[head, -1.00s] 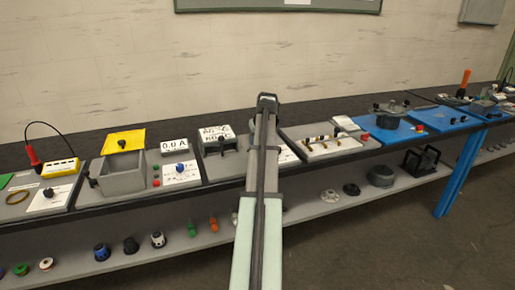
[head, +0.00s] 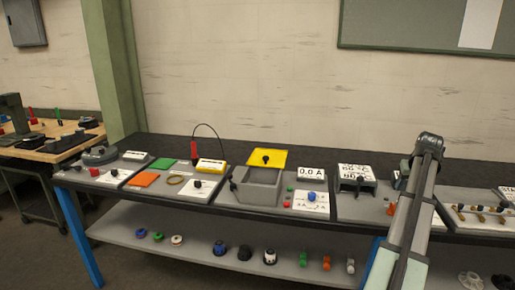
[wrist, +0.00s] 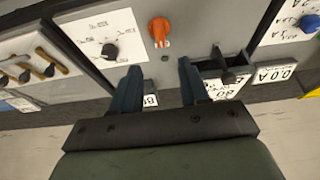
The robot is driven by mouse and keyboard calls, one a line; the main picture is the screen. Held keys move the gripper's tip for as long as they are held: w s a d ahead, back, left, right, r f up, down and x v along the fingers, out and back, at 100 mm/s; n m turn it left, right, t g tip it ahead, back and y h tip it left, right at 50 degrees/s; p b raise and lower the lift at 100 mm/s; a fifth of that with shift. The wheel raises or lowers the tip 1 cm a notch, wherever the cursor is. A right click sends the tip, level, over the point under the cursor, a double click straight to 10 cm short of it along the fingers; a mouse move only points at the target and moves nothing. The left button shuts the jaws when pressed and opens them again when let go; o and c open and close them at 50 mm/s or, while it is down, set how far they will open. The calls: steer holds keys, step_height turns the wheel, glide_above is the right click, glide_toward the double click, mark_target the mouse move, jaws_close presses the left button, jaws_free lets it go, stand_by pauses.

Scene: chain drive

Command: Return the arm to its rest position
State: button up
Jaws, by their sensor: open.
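My arm (head: 412,205) reaches up from the lower right of the head view, in front of the bench. Its fingers cannot be made out there. In the wrist view my gripper (wrist: 160,84) shows two dark blue fingers, spread apart with nothing between them. Beyond the fingertips lies a grey panel with an orange knob (wrist: 160,30). A white plate with a black dial (wrist: 109,51) is to the left of the knob. Whether the fingers touch anything below is not clear, but no contact shows.
The bench holds a yellow-lidded grey box (head: 262,184), a 0.0 A display (head: 311,173) and a red probe (head: 195,152). Its lower shelf (head: 180,258) carries several small parts. A wooden table (head: 55,143) stands at the far left. Brass rods (wrist: 30,68) lie left in the wrist view.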

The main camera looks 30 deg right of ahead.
steer(key=w+a+f+g+y, duration=0.1)
steer(key=w+a+f+y, duration=0.1)
steer(key=a+f, duration=0.75)
steer(key=w+a+f+g+y, duration=0.1)
steer(key=w+a+f+y, duration=0.15)
steer(key=a+f, duration=0.65)
steer(key=w+a+f+n+g+y, duration=0.15)
steer(key=w+a+f, duration=0.25)
steer(key=a+f, duration=0.8)
steer(key=w+a+f+n+g, duration=0.1)
steer(key=w+a+f+n, duration=0.15)
steer(key=a+f, duration=1)
steer(key=s+a+f+g, duration=0.2)
steer(key=a+f, duration=0.6)
steer(key=a, duration=0.2)
steer(key=s+a+f+n+g+h, duration=0.1)
steer(key=s+a+f+n, duration=0.1)
steer(key=s+a+f, duration=0.3)
steer(key=s+a+f+n+g+h, duration=0.2)
steer(key=s+a+f, duration=0.4)
steer(key=s+a, duration=0.8)
steer(key=shift+s+a+n, duration=0.3)
steer(key=shift+s+n, duration=0.1)
steer(key=shift+s, duration=0.6)
steer(key=shift+g, duration=0.25)
